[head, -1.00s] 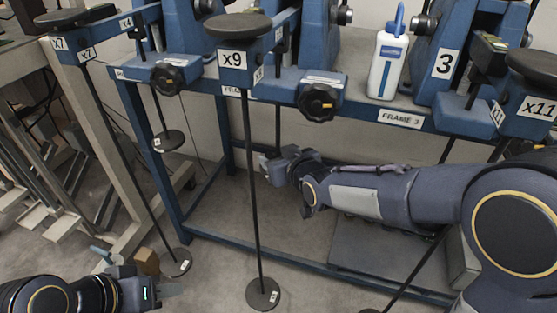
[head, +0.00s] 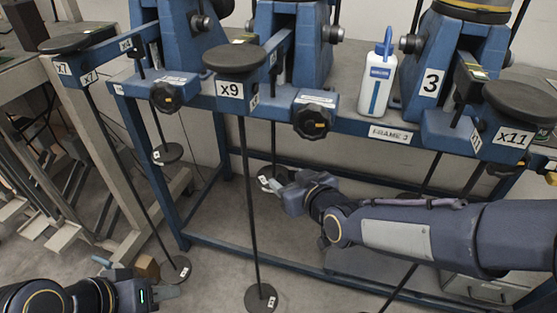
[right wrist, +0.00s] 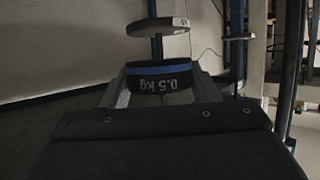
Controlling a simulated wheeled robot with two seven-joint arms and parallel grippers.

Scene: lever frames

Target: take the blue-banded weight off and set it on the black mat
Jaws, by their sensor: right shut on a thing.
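The blue-banded weight, marked 0.5 kg, shows in the right wrist view (right wrist: 160,79) as a dark disc with a blue stripe, its lettering upside down. My right gripper (right wrist: 160,90) is shut on it, one finger at each side. A rod and another grey disc (right wrist: 158,28) stand just beyond it; whether the weight still touches the rod I cannot tell. In the head view my right gripper (head: 272,183) is under the frame, behind the x9 rod. My left gripper (head: 160,293) is low at the left; its jaw opening is unclear. I cannot make out a black mat.
The blue frame with the x9 lever (head: 230,90) and x11 lever (head: 512,138) stands ahead. Long hanging rods end in discs near the floor (head: 260,298). A white bottle (head: 377,80) stands on the frame. A brown block (head: 147,268) is beside my left gripper.

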